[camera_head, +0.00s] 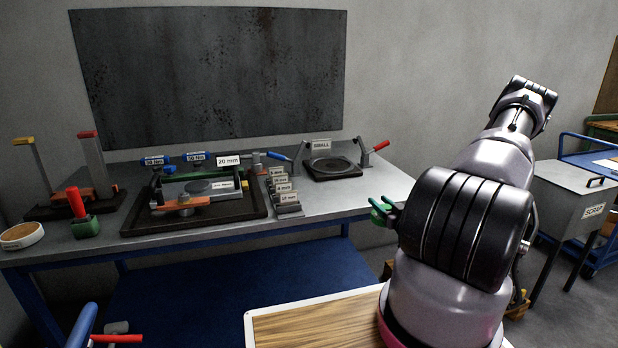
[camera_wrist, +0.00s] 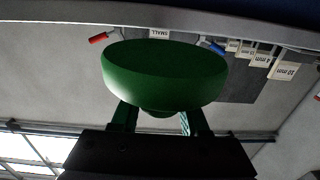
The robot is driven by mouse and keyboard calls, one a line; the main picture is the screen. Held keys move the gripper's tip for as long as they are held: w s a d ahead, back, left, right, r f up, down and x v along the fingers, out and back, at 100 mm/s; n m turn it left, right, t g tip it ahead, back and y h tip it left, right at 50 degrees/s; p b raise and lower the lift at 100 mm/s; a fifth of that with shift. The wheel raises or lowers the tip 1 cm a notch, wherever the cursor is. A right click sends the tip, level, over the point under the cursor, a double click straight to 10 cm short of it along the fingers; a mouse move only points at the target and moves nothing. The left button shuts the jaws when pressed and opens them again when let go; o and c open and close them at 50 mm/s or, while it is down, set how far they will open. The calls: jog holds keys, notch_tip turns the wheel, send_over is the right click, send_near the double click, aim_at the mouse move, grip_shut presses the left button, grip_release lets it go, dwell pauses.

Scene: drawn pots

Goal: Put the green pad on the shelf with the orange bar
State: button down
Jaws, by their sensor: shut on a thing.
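The green pad is a thick round disc, large in the wrist view (camera_wrist: 165,75), with a short stem on its underside. My gripper (camera_wrist: 158,120) is shut on that stem. In the head view the pad (camera_head: 381,209) shows as a small green shape beside my arm, in front of the workbench's right front edge; my arm hides most of the gripper there. A blue lower shelf (camera_head: 220,295) lies under the bench, with no orange bar that I can make out on it. I cannot tell which shelf carries the orange bar.
The grey workbench (camera_head: 330,205) holds a black tray fixture (camera_head: 262,205), a stand labelled SMALL (camera_head: 333,175) and several labelled blocks (camera_head: 287,205). A red-handled green block (camera_head: 85,227) stands at left. A wooden-topped surface (camera_head: 310,330) is nearest; a SCRAP bin (camera_head: 575,205) stands right.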

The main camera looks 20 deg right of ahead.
jog(key=w+a+r, duration=0.1)
jog(key=w+a, duration=0.3)
jog(key=w+a+r, duration=0.1)
jog(key=w+a, duration=0.1)
jog(key=shift+w+a+r, duration=0.3)
jog(key=shift+w+r, duration=0.05)
jog(key=shift+w, duration=0.05)
jog(key=w+a+r+h, duration=0.1)
jog(key=w+a+r, duration=0.2)
jog(key=w+a, duration=0.3)
jog(key=s+a+r, duration=0.3)
jog(key=s, duration=0.2)
jog(key=shift+s+m, duration=0.3)
jog(key=shift+d, duration=0.15)
jog(key=shift+y, duration=0.5)
jog(key=s+d+f, duration=0.2)
jog(key=d+f, duration=0.1)
jog(key=d, duration=0.2)
jog(key=s+d+f, duration=0.3)
jog(key=d, duration=0.2)
jog(key=s+d+f, duration=0.2)
jog(key=d, duration=0.3)
jog(key=shift+s+d+f, duration=0.15)
jog(key=shift+f, duration=0.25)
